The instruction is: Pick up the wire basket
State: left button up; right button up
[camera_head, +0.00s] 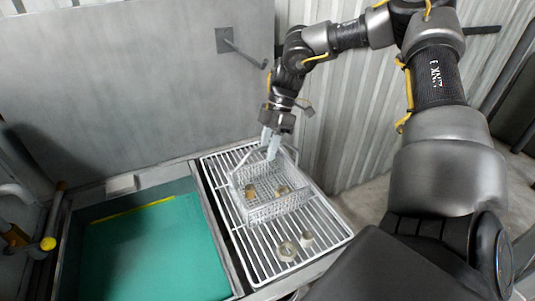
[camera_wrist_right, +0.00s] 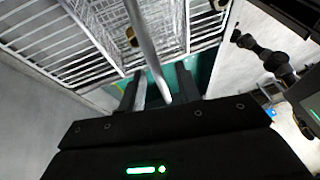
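The wire basket (camera_head: 279,211) stands on a white wire rack (camera_head: 234,239), with small brass-coloured parts (camera_head: 250,190) inside. Its raised handle (camera_wrist_right: 143,35) crosses the right wrist view. My right gripper (camera_head: 270,143) points down at the handle, above the basket's far side. In the right wrist view its two fingers (camera_wrist_right: 160,92) stand apart with the handle bar between them and gaps showing, so it looks open. A dark jointed arm at the right of that view looks like my left arm (camera_wrist_right: 268,55); its fingers are too small to read.
Two metal fittings (camera_head: 287,250) lie on the rack's near end. A green-floored tank (camera_head: 155,250) is left of the rack. A grey raised lid (camera_head: 130,80) stands behind the tank, and a corrugated wall (camera_head: 350,130) behind the rack.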

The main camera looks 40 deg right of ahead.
jog(key=shift+a+f, duration=0.1)
jog(key=shift+a, duration=0.05)
jog(key=shift+f+b, duration=0.25)
jog(key=shift+b, duration=0.25)
dwell(0.4)
grip_shut()
jog(key=shift+r, duration=0.1)
dwell(1.4)
